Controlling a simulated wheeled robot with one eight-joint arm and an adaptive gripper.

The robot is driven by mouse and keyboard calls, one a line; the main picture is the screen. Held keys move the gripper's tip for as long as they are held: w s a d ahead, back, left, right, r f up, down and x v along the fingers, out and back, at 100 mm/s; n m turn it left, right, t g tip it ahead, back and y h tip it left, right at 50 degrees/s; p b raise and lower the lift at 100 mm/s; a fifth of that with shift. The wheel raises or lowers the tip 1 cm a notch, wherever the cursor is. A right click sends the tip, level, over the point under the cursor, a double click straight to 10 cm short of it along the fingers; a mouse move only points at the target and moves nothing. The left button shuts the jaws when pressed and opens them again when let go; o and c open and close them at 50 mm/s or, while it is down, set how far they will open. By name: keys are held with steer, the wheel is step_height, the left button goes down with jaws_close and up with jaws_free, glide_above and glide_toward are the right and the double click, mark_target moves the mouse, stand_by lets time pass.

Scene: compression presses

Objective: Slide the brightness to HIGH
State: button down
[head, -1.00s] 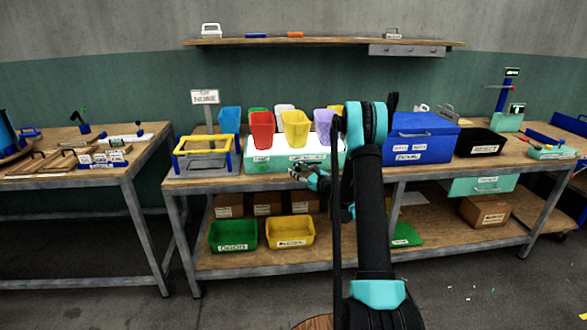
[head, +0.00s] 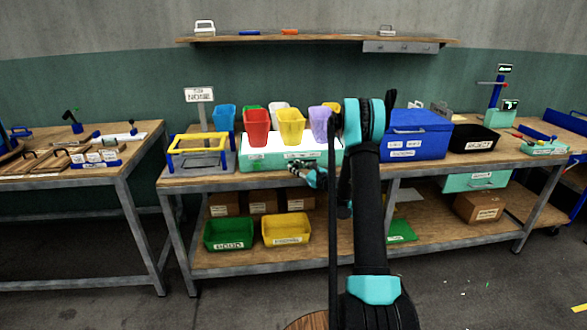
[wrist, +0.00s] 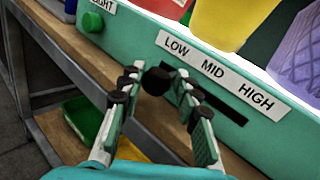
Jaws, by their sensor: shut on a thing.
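The teal light box (head: 262,160) with a bright white top stands on the middle bench; it also shows in the wrist view (wrist: 140,30). Its front carries a white strip (wrist: 214,69) reading LOW, MID, HIGH from left to right, above a dark slot (wrist: 235,108). The round black slider knob (wrist: 157,81) stands out at the slot's left part, near LOW. My gripper (wrist: 153,86) is shut on the knob, with a finger on each side. In the head view, my gripper (head: 297,167) is at the box's front, and the knob cannot be made out.
A green round button (wrist: 93,22) sits left of the strip. Translucent cups, including a red cup (head: 256,126) and a yellow cup (head: 291,126), stand on the lit top. A blue case (head: 418,134) stands to the right. The bench edge (wrist: 65,60) runs below the box.

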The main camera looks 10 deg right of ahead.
steer(key=d, duration=0.8)
steer(key=shift+d, duration=0.3)
steer(key=c, duration=1.2)
jaws_free()
steer(key=shift+d, duration=0.1)
steer(key=shift+s, duration=0.1)
steer(key=v, duration=1.1)
steer(key=shift+s+d, duration=0.25)
steer(key=shift+s, duration=0.05)
